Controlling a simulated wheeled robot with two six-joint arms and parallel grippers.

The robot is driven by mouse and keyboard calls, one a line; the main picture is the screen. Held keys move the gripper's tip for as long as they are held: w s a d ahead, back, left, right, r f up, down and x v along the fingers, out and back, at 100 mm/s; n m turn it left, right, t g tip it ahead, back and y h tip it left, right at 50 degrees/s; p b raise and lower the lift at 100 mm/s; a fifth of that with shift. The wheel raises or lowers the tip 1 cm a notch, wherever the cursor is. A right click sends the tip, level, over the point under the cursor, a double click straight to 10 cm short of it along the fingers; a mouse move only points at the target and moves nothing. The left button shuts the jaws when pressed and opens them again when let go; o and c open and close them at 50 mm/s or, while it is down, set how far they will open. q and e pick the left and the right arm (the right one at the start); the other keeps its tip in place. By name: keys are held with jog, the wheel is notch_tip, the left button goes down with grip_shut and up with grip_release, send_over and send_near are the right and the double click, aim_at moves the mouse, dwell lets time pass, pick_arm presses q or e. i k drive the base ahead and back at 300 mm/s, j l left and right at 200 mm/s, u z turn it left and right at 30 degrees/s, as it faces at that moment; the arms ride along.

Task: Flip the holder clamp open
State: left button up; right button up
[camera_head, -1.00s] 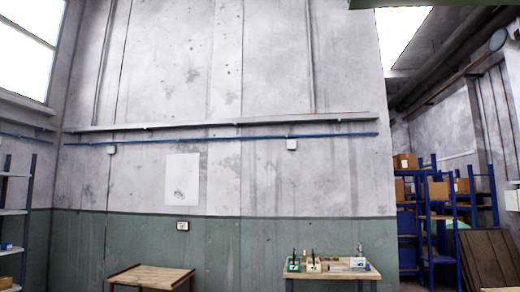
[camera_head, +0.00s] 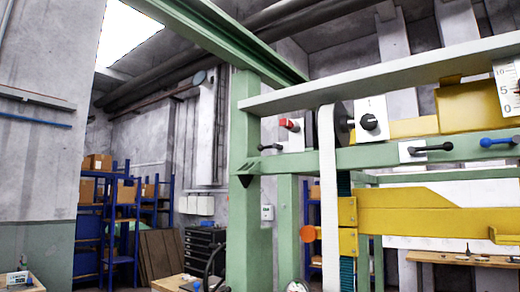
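A green machine frame (camera_head: 244,160) with yellow parts fills the right half of the head view. On its crossbeam sit a black lever handle (camera_head: 430,148) on a white plate, a blue lever handle (camera_head: 497,141) at the right edge and a small black lever (camera_head: 270,147) at the left. Above are a red knob (camera_head: 290,124) and a black knob (camera_head: 369,121). I cannot tell which part is the holder clamp or whether it is open. Neither of my grippers is in view.
A yellow arm (camera_head: 420,218) sticks out to the right below the crossbeam, with an orange disc (camera_head: 307,234) to its left. A wooden bench (camera_head: 465,259) stands behind at the lower right. Blue shelving (camera_head: 120,225) with boxes stands at the left.

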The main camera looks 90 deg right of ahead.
aim_at(276, 146)
jog(key=z, duration=2.8)
